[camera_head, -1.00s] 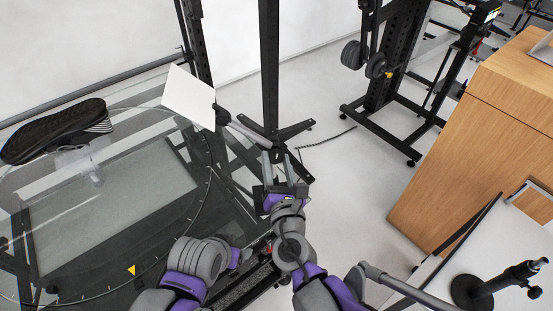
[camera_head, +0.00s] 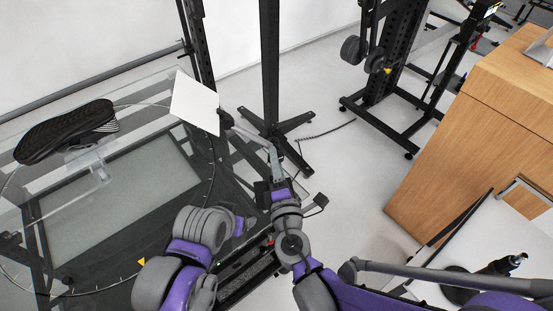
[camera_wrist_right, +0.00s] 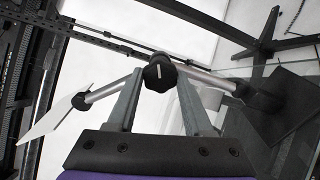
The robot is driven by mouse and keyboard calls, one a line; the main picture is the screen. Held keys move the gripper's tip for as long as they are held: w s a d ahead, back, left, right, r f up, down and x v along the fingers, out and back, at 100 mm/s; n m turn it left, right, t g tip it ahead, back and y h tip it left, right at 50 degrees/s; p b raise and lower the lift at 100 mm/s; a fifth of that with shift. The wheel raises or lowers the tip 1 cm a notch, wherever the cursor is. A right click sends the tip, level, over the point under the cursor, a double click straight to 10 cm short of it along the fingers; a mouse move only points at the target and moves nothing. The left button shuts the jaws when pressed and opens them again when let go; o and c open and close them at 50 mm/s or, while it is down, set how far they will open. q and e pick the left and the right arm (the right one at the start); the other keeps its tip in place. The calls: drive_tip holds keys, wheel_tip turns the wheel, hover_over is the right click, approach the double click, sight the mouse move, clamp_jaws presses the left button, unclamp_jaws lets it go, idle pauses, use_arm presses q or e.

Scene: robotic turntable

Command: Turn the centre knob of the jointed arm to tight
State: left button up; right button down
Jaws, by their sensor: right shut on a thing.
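The jointed arm shows in the right wrist view as two grey rods (camera_wrist_right: 210,80) meeting at a black centre knob (camera_wrist_right: 159,73) with a white line, upright in that picture. The fingertips of my right gripper (camera_wrist_right: 160,78) are on either side of the knob, shut on it. In the head view my right gripper (camera_head: 275,157) reaches up to the arm's rod (camera_head: 246,131), its fingers seen nearly edge-on; the knob cannot be made out there. A white square card (camera_head: 195,103) is on the rod's left end. My left arm shows at the bottom, but its gripper does not.
A glass-topped turntable (camera_head: 60,210) with a dark shoe (camera_head: 65,132) on a clear stand fills the left. A black post with feet (camera_head: 272,70) stands behind the jointed arm. A wooden cabinet (camera_head: 430,190) is at right.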

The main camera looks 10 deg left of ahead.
drive_tip(key=m, duration=0.5)
idle(0.6)
drive_tip(key=shift+c, duration=1.5)
unclamp_jaws()
drive_tip(key=v, duration=1)
drive_tip(key=shift+s+d, duration=0.15)
drive_tip(key=shift+s, duration=0.2)
drive_tip(key=shift+d, duration=0.1)
